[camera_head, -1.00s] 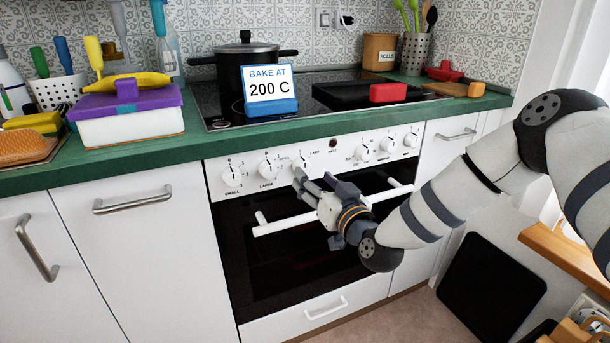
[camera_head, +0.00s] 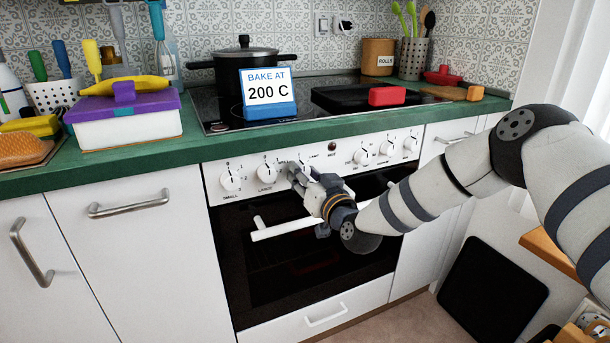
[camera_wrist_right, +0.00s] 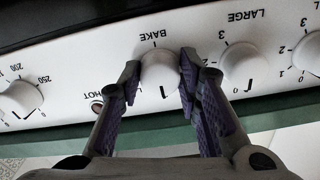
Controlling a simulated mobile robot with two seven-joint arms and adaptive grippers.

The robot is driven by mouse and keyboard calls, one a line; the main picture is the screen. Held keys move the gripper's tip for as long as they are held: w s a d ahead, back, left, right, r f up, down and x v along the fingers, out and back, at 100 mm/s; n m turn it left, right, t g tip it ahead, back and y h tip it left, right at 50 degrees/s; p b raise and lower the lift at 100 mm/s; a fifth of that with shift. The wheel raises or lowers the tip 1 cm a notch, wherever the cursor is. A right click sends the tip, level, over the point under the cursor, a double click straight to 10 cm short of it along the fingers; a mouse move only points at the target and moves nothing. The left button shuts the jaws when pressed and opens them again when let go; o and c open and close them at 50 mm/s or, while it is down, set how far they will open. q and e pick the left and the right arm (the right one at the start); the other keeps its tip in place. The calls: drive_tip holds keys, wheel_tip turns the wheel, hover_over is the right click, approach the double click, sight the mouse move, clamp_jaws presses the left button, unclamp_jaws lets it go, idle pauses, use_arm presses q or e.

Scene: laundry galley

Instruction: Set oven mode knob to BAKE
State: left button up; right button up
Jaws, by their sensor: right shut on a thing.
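The oven mode knob (camera_wrist_right: 160,72) is white and sits between the fingers of my right gripper (camera_wrist_right: 159,78) in the wrist view. The wrist view is upside down, with the counter at the bottom. The BAKE label is on the oven-door side of the knob. The knob's dark mark is on the opposite, counter side, away from BAKE. In the head view my right gripper (camera_head: 297,174) reaches the panel from the right and is shut on the knob (camera_head: 305,168), which it partly covers. My left gripper is not in view.
Other knobs flank it, including the LARGE knob (camera_head: 267,172) and the SMALL knob (camera_head: 231,180). The white oven door handle (camera_head: 278,231) runs below my gripper. A BAKE AT 200 C sign (camera_head: 268,92) stands above near the black pot (camera_head: 228,72).

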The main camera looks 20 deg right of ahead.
drive_tip(key=shift+m, duration=0.3)
use_arm(q)
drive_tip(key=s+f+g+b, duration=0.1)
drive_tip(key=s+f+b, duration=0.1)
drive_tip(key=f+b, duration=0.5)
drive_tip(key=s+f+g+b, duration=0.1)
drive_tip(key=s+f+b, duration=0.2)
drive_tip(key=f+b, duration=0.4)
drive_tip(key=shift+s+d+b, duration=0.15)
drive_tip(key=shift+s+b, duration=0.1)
drive_tip(key=shift+b, duration=1.25)
use_arm(e)
drive_tip(key=shift+r+m, duration=0.2)
drive_tip(key=shift+m, duration=17.4)
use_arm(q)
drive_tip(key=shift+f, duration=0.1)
use_arm(e)
drive_tip(key=shift+r, duration=0.1)
drive_tip(key=o, duration=1.1)
drive_tip(key=shift+o, duration=0.2)
